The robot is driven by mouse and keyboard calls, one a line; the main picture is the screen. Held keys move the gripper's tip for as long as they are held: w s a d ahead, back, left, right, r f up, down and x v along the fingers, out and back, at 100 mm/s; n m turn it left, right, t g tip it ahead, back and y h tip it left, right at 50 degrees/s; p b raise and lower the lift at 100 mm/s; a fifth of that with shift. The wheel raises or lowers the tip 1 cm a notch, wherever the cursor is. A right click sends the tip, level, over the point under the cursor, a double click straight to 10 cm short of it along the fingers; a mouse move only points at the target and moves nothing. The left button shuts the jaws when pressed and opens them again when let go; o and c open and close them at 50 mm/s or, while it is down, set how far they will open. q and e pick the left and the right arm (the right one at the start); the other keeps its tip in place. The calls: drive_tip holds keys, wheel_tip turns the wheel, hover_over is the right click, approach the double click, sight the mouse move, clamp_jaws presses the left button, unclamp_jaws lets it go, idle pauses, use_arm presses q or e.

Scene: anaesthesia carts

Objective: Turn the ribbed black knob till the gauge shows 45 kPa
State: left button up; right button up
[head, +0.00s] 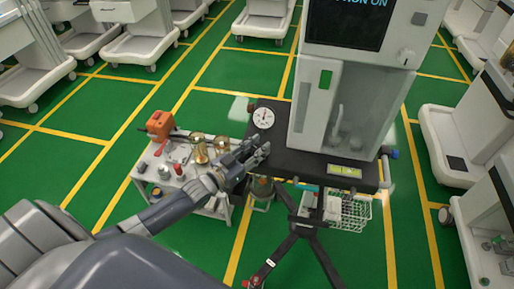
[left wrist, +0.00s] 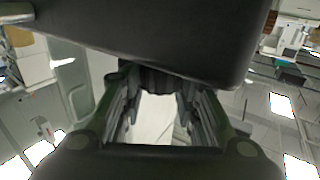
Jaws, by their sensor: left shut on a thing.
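The round white gauge (head: 263,117) stands at the left end of the black shelf of the machine. Its face shows a red mark, but it is too small to read. My left gripper (head: 256,155) is at the shelf's front left edge, just below the gauge in the head view. In the left wrist view the ribbed black knob (left wrist: 158,80) sits under the dark shelf edge, between the fingertips of my left gripper (left wrist: 158,92), which is shut on it. The knob is hidden by the gripper in the head view. My right gripper is out of view.
The black shelf (head: 300,160) carries a tall grey machine (head: 345,100) with a screen. A small trolley (head: 150,168) with an orange tool (head: 160,124) and brass canisters (head: 199,148) stands left. A wire basket (head: 347,212) hangs below. Green floor lies open around.

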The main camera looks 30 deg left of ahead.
use_arm(q)
drive_tip(key=shift+m+g+h+b, duration=0.4)
drive_tip(key=shift+m+h+b, duration=0.4)
drive_tip(key=shift+h, duration=0.3)
drive_tip(key=o, duration=0.9)
drive_tip(key=shift+o, duration=0.9)
drive_tip(key=shift+s, duration=0.1)
drive_tip(key=shift+s+a+f, duration=0.1)
drive_tip(key=shift+s+a, duration=0.05)
drive_tip(key=shift+s, duration=0.1)
drive_tip(key=v, duration=1.1)
